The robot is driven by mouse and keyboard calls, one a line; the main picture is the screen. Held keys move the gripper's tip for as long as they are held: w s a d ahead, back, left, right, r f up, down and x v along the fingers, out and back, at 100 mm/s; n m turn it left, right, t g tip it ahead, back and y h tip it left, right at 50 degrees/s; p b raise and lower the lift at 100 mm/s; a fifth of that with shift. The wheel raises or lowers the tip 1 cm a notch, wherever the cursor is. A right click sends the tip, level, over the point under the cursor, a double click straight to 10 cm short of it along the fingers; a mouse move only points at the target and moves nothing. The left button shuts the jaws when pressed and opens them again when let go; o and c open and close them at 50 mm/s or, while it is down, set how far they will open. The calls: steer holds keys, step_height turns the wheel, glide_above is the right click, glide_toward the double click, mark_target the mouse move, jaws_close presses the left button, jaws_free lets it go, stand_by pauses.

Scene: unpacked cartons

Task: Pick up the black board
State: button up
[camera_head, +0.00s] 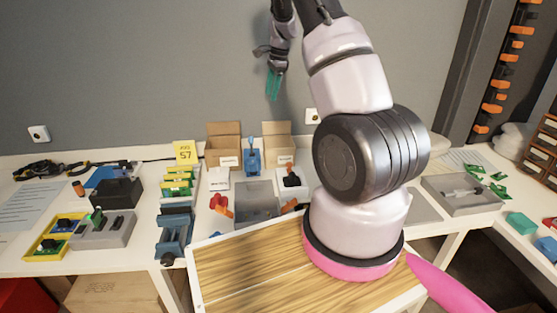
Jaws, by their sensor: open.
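My gripper (274,86), with teal fingertips, hangs in the air above the back of the table in front of the grey wall. It is open, and no object shows between its fingers. I cannot clearly make out a black board. A black box-like block (116,193) stands on the left part of the table, below and left of my gripper. A small black piece (292,180) sits on a white box (294,190) right of the middle. Part of the table is hidden behind my arm.
Open cartons (223,151) stand at the back around a blue device (252,160). A grey tray (256,204) lies in front of them. A rack with green boards (177,188), a yellow sign (184,152) and a grey fixture (103,230) are left. Another tray (461,207) is right.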

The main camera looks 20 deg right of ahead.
steer(key=w+d+f+m, duration=0.1)
steer(key=f, duration=0.9)
steer(key=w+d+f+m+g+h, duration=0.1)
steer(key=w+d+f, duration=0.1)
steer(key=f, duration=0.8)
steer(key=w+d+f+m, duration=0.1)
steer(key=f, duration=0.9)
steer(key=shift+w+d+g+h, duration=0.2)
steer(key=shift+d+g+h, duration=0.1)
steer(key=shift+d+g, duration=0.1)
steer(key=shift+r, duration=0.1)
jaws_close()
